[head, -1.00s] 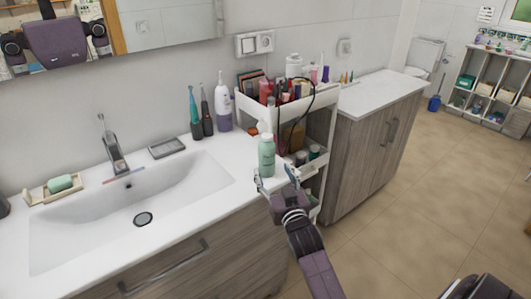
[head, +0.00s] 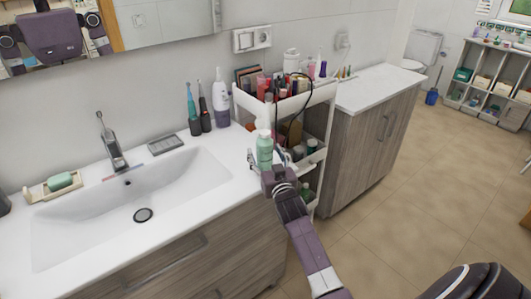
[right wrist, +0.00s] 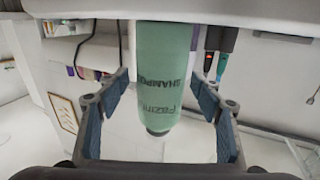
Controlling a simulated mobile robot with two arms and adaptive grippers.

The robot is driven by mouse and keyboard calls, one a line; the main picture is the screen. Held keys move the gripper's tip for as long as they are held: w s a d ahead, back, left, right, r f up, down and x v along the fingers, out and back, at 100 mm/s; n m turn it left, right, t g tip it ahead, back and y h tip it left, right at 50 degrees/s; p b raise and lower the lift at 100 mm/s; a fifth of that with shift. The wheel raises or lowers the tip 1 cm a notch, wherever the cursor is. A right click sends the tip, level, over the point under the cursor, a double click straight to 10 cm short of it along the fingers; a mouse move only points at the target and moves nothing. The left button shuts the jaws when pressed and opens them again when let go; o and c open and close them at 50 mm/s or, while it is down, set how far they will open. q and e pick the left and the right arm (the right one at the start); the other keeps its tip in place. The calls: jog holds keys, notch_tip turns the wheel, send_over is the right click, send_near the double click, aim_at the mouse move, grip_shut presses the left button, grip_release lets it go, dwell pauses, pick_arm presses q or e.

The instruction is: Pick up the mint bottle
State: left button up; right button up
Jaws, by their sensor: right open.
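The mint bottle (head: 264,150), pale green with a white cap, stands upright at the right end of the white sink counter, beside the cart. My right gripper (head: 267,162) is open at the bottle, its fingers to either side. My left gripper is not in view.
A white cosmetics cart (head: 330,92) full of bottles and tubes stands right behind the bottle. A purple-and-white bottle (head: 221,100) and dark-based toothbrushes (head: 205,112) stand at the wall. The sink basin (head: 110,205) lies to the left.

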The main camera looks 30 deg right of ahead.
jog(key=c, duration=1.3)
notch_tip(320, 180, up, 20)
jog(key=shift+b, duration=0.45)
